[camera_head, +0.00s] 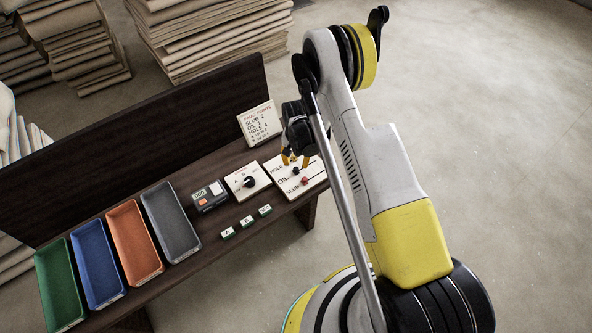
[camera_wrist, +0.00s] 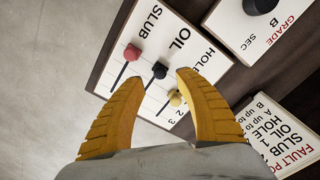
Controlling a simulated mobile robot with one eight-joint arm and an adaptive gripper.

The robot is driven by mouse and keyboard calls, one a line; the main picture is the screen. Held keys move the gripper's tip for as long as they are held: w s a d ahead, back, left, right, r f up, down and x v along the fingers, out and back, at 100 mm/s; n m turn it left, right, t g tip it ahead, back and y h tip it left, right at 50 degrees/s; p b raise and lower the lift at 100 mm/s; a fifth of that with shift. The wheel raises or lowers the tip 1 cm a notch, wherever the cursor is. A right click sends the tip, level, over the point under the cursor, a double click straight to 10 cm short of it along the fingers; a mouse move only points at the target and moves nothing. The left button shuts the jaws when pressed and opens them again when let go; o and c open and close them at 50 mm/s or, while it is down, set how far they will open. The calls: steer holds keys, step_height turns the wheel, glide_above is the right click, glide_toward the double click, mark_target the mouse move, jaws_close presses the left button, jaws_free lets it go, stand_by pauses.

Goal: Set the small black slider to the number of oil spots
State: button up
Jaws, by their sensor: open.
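The slider board (camera_wrist: 195,60) is white, with rows lettered SLUB, OIL and HOLE. It also shows in the head view (camera_head: 318,172). The small black slider (camera_wrist: 160,70) is in the OIL row, between a red slider (camera_wrist: 132,52) and a yellow slider (camera_wrist: 176,98). The black slider also shows in the head view (camera_head: 296,171). My gripper (camera_wrist: 162,77) is open, its yellow fingertips at either side of the black knob in the wrist view. I cannot tell whether they are down around it. The right finger partly overlaps the yellow slider. I make out no oil spots.
A GRADE dial (camera_head: 249,182) stands beside the board, with a FAULT POINTS card (camera_head: 260,124) behind. Small lettered blocks (camera_head: 246,222), a small dark device (camera_head: 208,197) and several coloured trays (camera_head: 132,243) lie farther left. Cloth stacks (camera_head: 215,35) stand behind the table.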

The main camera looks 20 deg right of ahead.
mark_target(296, 168)
steer(key=shift+f+b, duration=0.55)
steer(key=shift+f, duration=1.4)
jaws_close()
steer(key=shift+w+d, duration=0.25)
steer(key=shift+d, duration=0.5)
steer(key=shift+w+d, duration=0.2)
steer(key=shift+d, duration=0.5)
jaws_free()
